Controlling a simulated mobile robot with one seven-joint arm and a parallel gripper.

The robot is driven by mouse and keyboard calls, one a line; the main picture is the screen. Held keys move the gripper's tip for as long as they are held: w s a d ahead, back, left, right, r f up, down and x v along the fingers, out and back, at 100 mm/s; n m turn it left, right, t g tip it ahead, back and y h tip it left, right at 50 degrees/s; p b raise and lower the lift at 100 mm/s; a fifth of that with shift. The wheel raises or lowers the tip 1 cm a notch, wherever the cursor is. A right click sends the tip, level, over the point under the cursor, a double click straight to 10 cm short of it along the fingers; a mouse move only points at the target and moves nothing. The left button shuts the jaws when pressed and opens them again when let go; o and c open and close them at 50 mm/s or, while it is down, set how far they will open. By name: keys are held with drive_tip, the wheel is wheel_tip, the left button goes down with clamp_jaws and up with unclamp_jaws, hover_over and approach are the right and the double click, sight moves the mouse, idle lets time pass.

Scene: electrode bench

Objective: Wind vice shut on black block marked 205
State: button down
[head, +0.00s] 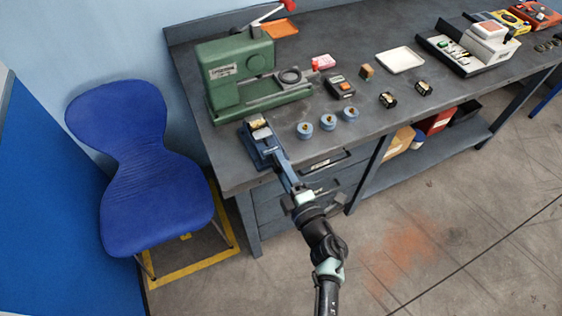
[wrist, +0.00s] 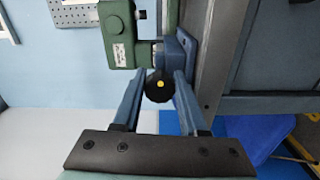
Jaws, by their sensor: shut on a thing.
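The blue vice (head: 257,149) stands at the front left corner of the bench, and part of its blue body (wrist: 187,48) shows in the wrist view. A small pale, yellowish piece (head: 259,125) shows at its top; I cannot make out a black block marked 205 or any jaw gap there. My gripper (head: 279,164) reaches the vice from the front. In the wrist view its two blue fingers (wrist: 159,76) are shut on a round black knob (wrist: 158,88) with a yellow dot, at the vice's front.
A green press (head: 238,75) stands behind the vice. Several blue round pots (head: 327,122) sit to its right. A blue chair (head: 155,195) is left of the bench.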

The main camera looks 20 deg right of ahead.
drive_tip(key=shift+m, duration=0.6)
drive_tip(key=shift+c, duration=2.4)
unclamp_jaws()
drive_tip(key=s, duration=1.3)
drive_tip(key=shift+d, duration=0.25)
